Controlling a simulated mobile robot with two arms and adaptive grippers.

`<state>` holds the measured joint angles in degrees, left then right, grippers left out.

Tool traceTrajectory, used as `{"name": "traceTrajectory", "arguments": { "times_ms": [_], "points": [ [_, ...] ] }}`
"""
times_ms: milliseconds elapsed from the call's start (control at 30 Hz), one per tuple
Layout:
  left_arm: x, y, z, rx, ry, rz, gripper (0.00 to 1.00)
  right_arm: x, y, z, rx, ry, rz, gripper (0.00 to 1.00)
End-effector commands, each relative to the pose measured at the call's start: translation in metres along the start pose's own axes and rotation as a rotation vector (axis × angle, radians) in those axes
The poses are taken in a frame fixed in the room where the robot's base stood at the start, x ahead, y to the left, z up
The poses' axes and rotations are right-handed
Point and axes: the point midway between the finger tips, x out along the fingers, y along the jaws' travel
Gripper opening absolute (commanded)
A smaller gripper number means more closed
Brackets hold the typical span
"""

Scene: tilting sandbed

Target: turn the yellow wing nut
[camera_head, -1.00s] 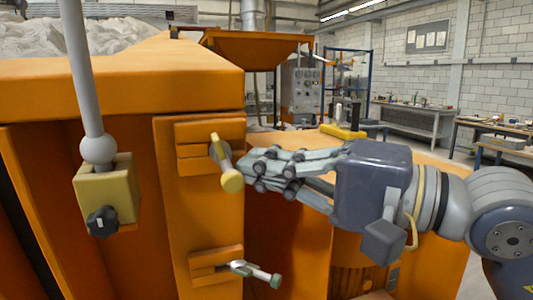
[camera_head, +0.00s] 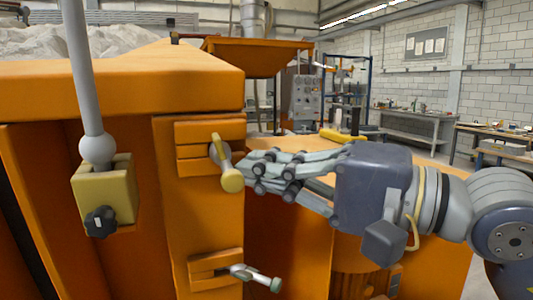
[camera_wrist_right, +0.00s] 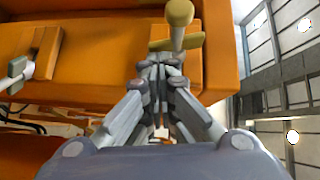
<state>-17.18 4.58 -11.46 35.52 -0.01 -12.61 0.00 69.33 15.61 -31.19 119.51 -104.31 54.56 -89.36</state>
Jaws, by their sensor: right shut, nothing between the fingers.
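In the right wrist view the shut fingertips (camera_wrist_right: 160,62) point at the bracket below the nut. My left gripper is not in view.
A second, green-tipped clamp handle (camera_head: 262,279) sticks out of the lower bracket. A grey rod with a tan block and black knob (camera_head: 100,222) stands at left. The orange sandbed rim (camera_head: 120,88) overhangs above. Benches stand far behind at right.

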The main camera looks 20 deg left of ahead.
Motion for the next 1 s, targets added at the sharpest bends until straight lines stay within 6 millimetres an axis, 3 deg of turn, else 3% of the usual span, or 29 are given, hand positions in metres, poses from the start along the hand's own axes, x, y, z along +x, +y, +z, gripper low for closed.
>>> {"name": "traceTrajectory", "arguments": {
  "times_ms": [1000],
  "points": [
    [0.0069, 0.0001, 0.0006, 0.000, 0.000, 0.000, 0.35, 0.0006, 0.0019, 0.0007, 0.000, -0.001, 0.001, 0.00]
  ]
}}
